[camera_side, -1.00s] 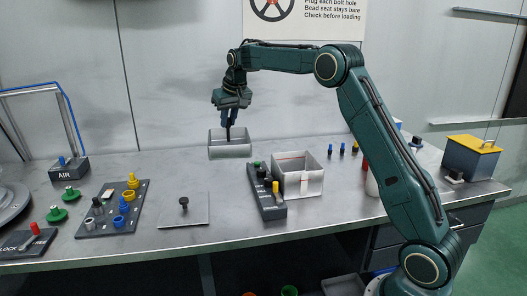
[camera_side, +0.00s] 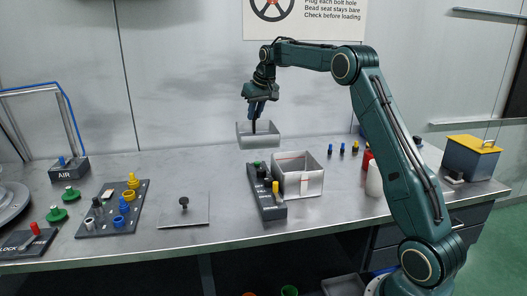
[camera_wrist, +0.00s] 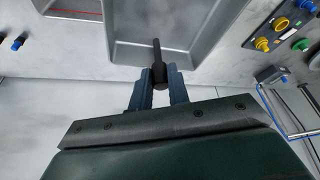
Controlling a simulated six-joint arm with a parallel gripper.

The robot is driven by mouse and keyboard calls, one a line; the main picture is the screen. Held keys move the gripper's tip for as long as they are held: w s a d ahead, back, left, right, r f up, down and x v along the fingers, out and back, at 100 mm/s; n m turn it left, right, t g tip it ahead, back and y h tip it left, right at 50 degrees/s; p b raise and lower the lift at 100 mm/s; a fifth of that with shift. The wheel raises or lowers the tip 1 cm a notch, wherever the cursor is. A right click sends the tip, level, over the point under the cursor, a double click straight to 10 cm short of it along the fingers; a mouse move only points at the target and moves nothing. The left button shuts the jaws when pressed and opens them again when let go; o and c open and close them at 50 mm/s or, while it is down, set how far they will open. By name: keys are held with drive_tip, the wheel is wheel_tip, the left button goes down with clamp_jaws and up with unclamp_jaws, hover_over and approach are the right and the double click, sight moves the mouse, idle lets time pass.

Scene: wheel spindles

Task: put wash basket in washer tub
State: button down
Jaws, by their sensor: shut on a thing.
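The wash basket, a shallow grey open tray (camera_side: 260,142) with a dark upright handle, hangs level above the back of the bench. It also fills the upper middle of the wrist view (camera_wrist: 205,55). My gripper (camera_side: 254,122) is shut on the handle, whose dark post shows between the blue fingers in the wrist view (camera_wrist: 160,82). The washer tub, a light metal open box with a red line inside (camera_side: 300,186), stands on the bench in front and to the right of the basket. Part of it shows at the upper left of the wrist view.
A dark control block with green and yellow knobs (camera_side: 268,205) stands against the tub's left side. A flat plate with a knob (camera_side: 184,215) lies left.

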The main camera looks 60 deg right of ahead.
drive_tip(key=r, duration=0.1)
hover_over(293, 156)
drive_tip(key=s+a, duration=0.2)
drive_tip(key=a, duration=0.1)
drive_tip(key=shift+w+d, duration=0.1)
drive_tip(key=shift+w, duration=0.15)
drive_tip(key=shift+f, duration=0.1)
wheel_tip(293, 156, down, 20)
drive_tip(key=shift+r, duration=0.1)
idle(0.4)
drive_tip(key=c, duration=1.7)
unclamp_jaws()
drive_tip(key=shift+o, duration=0.4)
